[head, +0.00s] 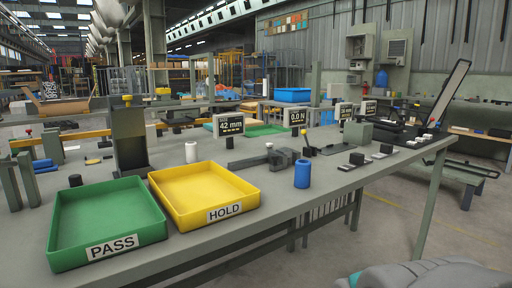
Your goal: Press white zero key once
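Several small flat pale pieces lie in a row at the right of the grey workbench (290,215): a near one (345,167), a middle one (377,155) and a far one (411,143). Small black blocks (356,158) stand beside them. I cannot tell which piece, if any, is the white zero key; they are too small to read. A display (295,117) reading "0.0 N" and another (229,122) reading "42 mm" stand behind. My gripper is not in view. A grey rounded part at the bottom right looks like my own body.
A green PASS tray (105,215) and a yellow HOLD tray (205,190) fill the bench's left front. A blue cylinder (302,174), a white cylinder (191,152) and a grey caliper-like tool (265,158) stand mid-bench.

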